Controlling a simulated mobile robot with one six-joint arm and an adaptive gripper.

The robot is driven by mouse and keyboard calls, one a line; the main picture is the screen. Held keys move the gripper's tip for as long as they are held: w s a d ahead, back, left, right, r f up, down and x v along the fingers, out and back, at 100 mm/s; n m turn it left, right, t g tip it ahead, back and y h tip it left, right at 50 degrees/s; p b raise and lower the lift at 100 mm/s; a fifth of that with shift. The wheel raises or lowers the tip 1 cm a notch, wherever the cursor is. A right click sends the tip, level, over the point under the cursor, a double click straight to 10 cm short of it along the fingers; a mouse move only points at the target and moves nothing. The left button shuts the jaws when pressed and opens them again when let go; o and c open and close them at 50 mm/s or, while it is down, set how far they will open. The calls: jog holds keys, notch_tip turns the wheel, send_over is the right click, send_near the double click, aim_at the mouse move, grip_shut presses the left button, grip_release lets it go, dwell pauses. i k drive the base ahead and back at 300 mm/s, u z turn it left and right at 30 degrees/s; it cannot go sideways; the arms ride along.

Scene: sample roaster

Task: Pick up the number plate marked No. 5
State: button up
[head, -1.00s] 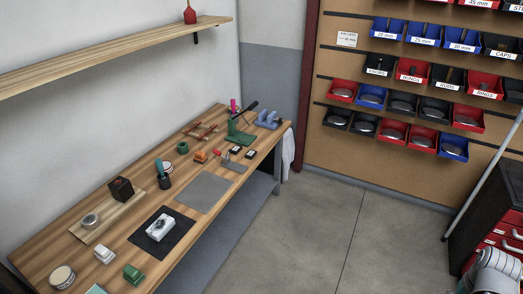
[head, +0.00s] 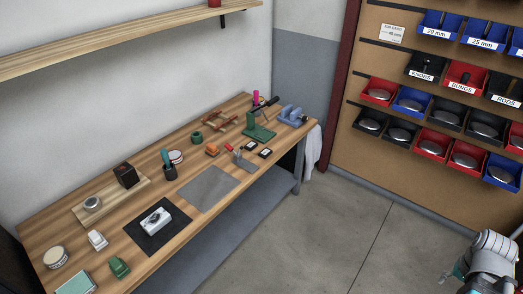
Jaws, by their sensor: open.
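I cannot make out a plate marked No. 5 in the head view. Two small dark plates with pale faces, a nearer-left one (head: 250,145) and one beside it (head: 265,153), lie flat near the right end of the wooden workbench (head: 215,136). Their markings are too small to read. Part of my arm shows at the lower right, away from the bench. My gripper's fingertips are not visible.
A grey mat (head: 208,188) and a black mat with a white device (head: 155,221) lie on the bench. A green press (head: 259,127) and blue vise (head: 290,115) stand at its far end. Bins (head: 432,142) hang on the right wall. The floor (head: 345,215) is clear.

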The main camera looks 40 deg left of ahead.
aim_at(266, 153)
jog(key=u, duration=0.25)
jog(key=i, duration=0.6)
jog(key=u, duration=1.05)
jog(key=i, duration=0.85)
jog(key=u, duration=0.55)
jog(key=k, duration=0.9)
jog(key=u, duration=0.15)
jog(key=i, duration=0.45)
jog(key=z, duration=0.05)
